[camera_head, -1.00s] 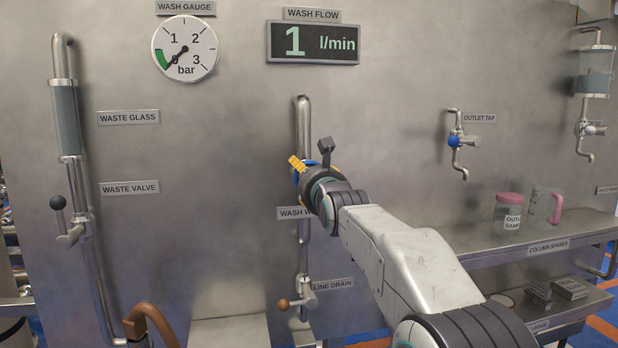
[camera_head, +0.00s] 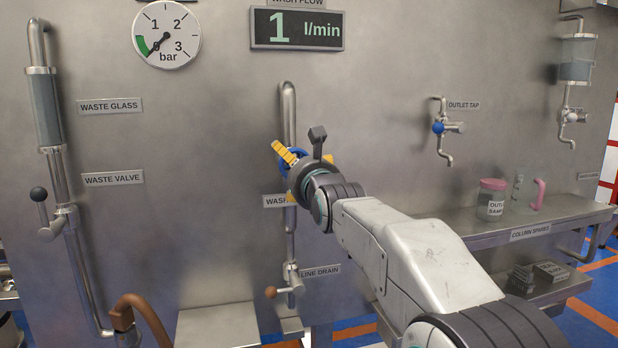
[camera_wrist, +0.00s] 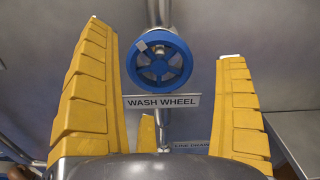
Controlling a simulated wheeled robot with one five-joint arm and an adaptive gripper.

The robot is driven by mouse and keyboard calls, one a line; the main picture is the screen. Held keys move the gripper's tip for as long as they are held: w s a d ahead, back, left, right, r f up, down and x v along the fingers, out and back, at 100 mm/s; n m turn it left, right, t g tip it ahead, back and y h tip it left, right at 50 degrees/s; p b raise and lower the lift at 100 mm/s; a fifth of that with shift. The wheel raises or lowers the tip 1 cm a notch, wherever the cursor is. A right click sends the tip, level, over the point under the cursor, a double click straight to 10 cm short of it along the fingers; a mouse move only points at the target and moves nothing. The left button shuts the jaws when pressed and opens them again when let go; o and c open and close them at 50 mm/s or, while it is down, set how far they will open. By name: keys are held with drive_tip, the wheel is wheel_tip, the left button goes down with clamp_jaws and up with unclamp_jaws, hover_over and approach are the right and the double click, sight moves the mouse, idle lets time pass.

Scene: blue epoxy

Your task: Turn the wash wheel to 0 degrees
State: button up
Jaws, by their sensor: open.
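The blue wash wheel (camera_wrist: 159,66) shows upright in the wrist view, with spokes, a metal hub and a pale mark on its rim at the upper left. The WASH WHEEL label (camera_wrist: 162,101) is just below it. My gripper (camera_wrist: 161,42) is open and empty, with one yellow finger on each side of the wheel in the picture. A clear gap shows between each finger and the rim. In the head view my gripper (camera_head: 287,172) is in front of the wheel and hides most of it, so I cannot tell the remaining depth.
The wash flow display (camera_head: 297,29) reads 1 l/min. The wash gauge (camera_head: 166,34) needle points near 0 bar. The line drain handle (camera_head: 272,292) is below the wheel. The waste valve (camera_head: 52,222) is at left. The outlet tap (camera_head: 440,128) and a shelf (camera_head: 470,241) are at right.

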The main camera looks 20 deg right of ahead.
drive_tip(key=s, duration=0.8)
drive_tip(key=shift+s, duration=0.2)
drive_tip(key=shift+r, duration=0.1)
